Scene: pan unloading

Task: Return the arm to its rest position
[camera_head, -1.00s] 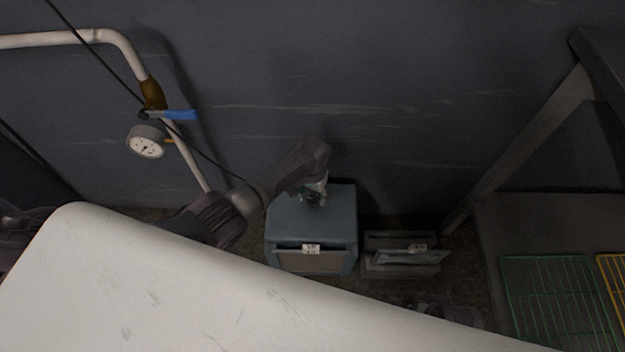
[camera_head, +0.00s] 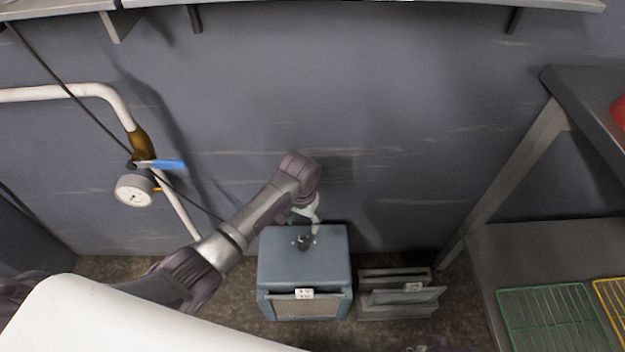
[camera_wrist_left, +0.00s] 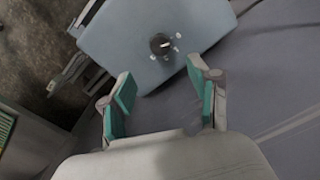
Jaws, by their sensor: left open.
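My left arm comes in from the left in the head view and bends down at the wall side. My left gripper (camera_head: 303,218) hangs over the back part of a blue-grey box (camera_head: 281,268) with a dark knob (camera_head: 304,241) on top. In the left wrist view the gripper (camera_wrist_left: 160,78) is open, its two teal-padded fingers apart with nothing between them. The box top (camera_wrist_left: 120,40) and the knob (camera_wrist_left: 160,44) show beyond the fingertips. I do not see my right gripper.
A pipe with a gauge (camera_head: 134,191) and blue-handled valve (camera_head: 165,164) is on the wall at left. A small grey box (camera_head: 390,309) stands beside the blue-grey one. At right is a metal table (camera_head: 540,237) with green (camera_head: 545,318) and yellow racks. A shelf (camera_head: 400,3) crosses the top.

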